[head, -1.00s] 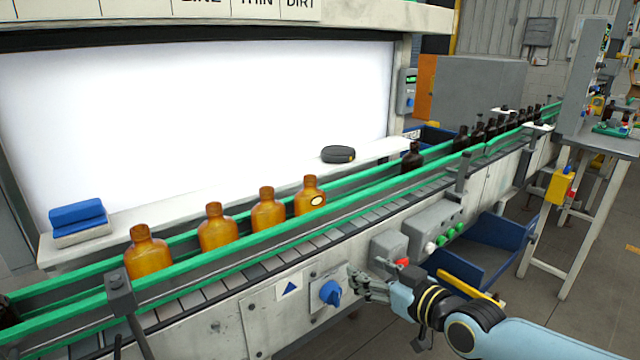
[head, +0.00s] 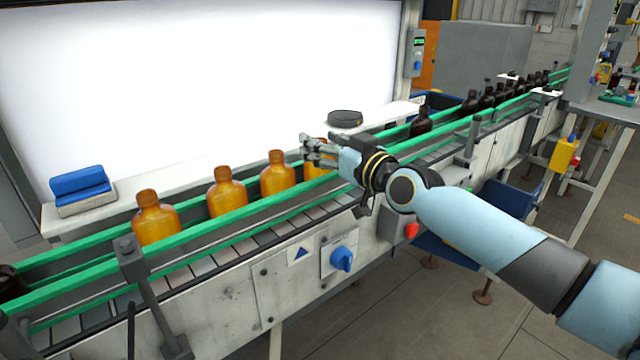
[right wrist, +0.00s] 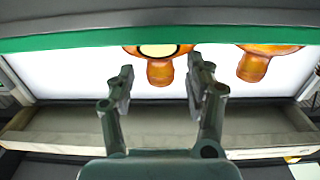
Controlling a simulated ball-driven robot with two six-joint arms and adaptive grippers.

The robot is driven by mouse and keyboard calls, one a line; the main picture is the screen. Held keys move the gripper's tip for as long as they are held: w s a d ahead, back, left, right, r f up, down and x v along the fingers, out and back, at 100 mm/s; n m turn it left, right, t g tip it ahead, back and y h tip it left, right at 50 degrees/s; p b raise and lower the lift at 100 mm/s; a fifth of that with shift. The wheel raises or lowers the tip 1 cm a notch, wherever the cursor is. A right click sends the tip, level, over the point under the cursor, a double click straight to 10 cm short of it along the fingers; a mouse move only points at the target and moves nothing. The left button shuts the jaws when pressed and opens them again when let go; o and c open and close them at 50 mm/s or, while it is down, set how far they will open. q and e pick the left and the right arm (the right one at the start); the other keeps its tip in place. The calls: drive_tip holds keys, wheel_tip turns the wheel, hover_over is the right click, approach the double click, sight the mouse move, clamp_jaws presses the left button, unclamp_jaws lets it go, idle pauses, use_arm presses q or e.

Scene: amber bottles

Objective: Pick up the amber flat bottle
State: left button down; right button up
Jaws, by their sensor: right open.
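Several amber bottles stand upright in a row on the conveyor: one at the left (head: 156,220), one beside it (head: 227,195), a third (head: 278,175), and a fourth (head: 318,171) largely hidden behind my right gripper (head: 318,150). In the right wrist view the fourth bottle (right wrist: 160,72) appears neck-down with a dark-rimmed cream oval label, and lies between the spread fingers of my right gripper (right wrist: 161,72) as seen there. The fingers are open and hold nothing; whether they touch it I cannot tell. Another amber bottle (right wrist: 255,64) shows to the right. My left gripper is out of view.
Green guide rails (head: 230,238) run along both sides of the conveyor. A blue-topped block (head: 80,185) and a dark round object (head: 345,118) lie on the ledge behind. Dark bottles (head: 470,103) stand farther right on the line.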

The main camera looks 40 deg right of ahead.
drive_tip(key=shift+w+a, duration=0.1)
drive_tip(key=shift+w, duration=0.55)
drive_tip(key=shift+s, duration=0.15)
drive_tip(key=shift+c, duration=1)
clamp_jaws()
